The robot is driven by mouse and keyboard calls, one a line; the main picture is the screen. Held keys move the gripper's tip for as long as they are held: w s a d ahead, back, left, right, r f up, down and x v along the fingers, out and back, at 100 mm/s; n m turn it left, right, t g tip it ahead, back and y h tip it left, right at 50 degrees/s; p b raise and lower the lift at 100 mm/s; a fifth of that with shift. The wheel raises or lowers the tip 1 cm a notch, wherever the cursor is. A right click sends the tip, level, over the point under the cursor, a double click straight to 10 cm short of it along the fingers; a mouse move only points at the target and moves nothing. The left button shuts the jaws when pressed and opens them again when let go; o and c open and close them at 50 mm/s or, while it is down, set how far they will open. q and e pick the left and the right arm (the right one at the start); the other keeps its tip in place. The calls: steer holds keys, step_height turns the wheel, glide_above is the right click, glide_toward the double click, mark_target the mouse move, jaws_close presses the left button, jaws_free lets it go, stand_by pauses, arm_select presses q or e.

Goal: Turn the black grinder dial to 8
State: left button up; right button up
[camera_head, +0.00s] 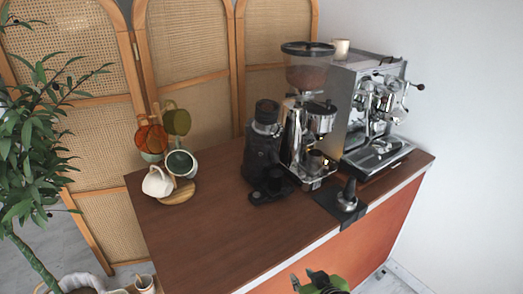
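The black grinder (262,150) stands upright on the brown counter, left of a taller silver grinder. Its dial is too small and dark to make out, and no number can be read. My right gripper (308,279) shows only in part at the bottom edge, in front of the counter and well apart from the grinder. Whether its fingers are open or shut is not clear. My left gripper is not in view.
The silver grinder (296,130) and the espresso machine (352,115) stand to the right. A tamper (348,195) rests on a black mat near the front edge. A mug tree with several mugs (181,163) stands left. The counter's (220,235) front left is clear.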

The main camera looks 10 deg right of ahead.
step_height(320, 180, up, 4)
steer(key=w, duration=0.1)
steer(key=t+y, duration=0.1)
steer(key=t, duration=0.7)
glide_toward(274, 150)
steer(key=w+p, duration=0.1)
steer(key=w, duration=0.3)
steer(key=w+p, duration=0.1)
steer(key=w, duration=0.3)
steer(key=shift+a+p, duration=0.25)
steer(key=shift+p, duration=0.15)
steer(key=shift+w+f, duration=0.1)
steer(key=shift+w, duration=0.75)
jaws_close()
